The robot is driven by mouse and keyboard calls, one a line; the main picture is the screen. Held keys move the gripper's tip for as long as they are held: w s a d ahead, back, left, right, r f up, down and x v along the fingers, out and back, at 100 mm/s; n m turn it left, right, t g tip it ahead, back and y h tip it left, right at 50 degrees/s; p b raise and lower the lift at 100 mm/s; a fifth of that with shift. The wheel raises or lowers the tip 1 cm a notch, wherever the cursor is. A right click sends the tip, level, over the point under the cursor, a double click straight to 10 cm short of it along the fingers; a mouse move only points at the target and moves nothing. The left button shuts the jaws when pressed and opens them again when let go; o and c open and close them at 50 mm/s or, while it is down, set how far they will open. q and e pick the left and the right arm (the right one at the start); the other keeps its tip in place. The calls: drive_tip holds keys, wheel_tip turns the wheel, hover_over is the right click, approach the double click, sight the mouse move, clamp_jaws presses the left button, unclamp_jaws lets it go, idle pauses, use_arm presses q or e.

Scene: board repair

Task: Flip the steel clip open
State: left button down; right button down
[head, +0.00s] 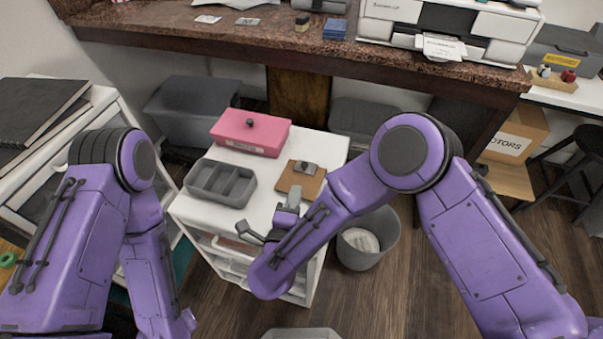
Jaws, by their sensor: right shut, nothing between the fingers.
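A small brown board (291,180) lies on the white cabinet top, right of its middle. The steel clip (306,167) is a small grey metal piece at the board's far edge. Whether the clip is open or closed is too small to tell. My right gripper (291,197) is shut and empty, at the near edge of the board, short of the clip. It covers part of the board's near side. My left arm comes down at the left, and its gripper is not in view.
A grey compartment tray (221,183) lies left of the board, and a pink box (250,132) stands behind. A grey bin (368,238) stands on the floor to the right. The white cabinet top (262,189) is clear between tray and board.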

sight(304, 167)
drive_tip(key=x, duration=0.7)
